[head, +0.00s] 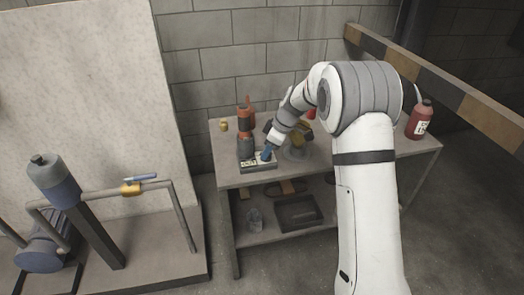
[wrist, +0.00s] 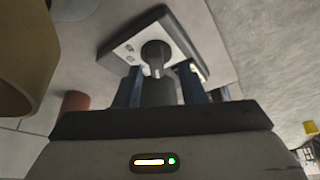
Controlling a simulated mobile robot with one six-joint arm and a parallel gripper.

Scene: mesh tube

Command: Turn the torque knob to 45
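The grey base unit (head: 258,165) with a pale labelled panel stands at the front left of the workbench. It also fills the upper middle of the wrist view (wrist: 120,48), where the round dark grey knob (wrist: 155,52) sits on its panel. My gripper (head: 267,152) is down at the right part of the panel. In the wrist view the blue fingers of my gripper (wrist: 160,72) are spread, one on each side of the knob, with a small gap visible between. The knob's setting is not readable, and the knob is hidden in the head view.
An orange and dark grey tool (head: 246,127) stands upright at the back of the base unit. A red bottle (head: 420,119) stands at the bench's right end. A yellow-brown object (wrist: 25,60) is close at the left in the wrist view. A dark tray (head: 298,213) lies on the lower shelf.

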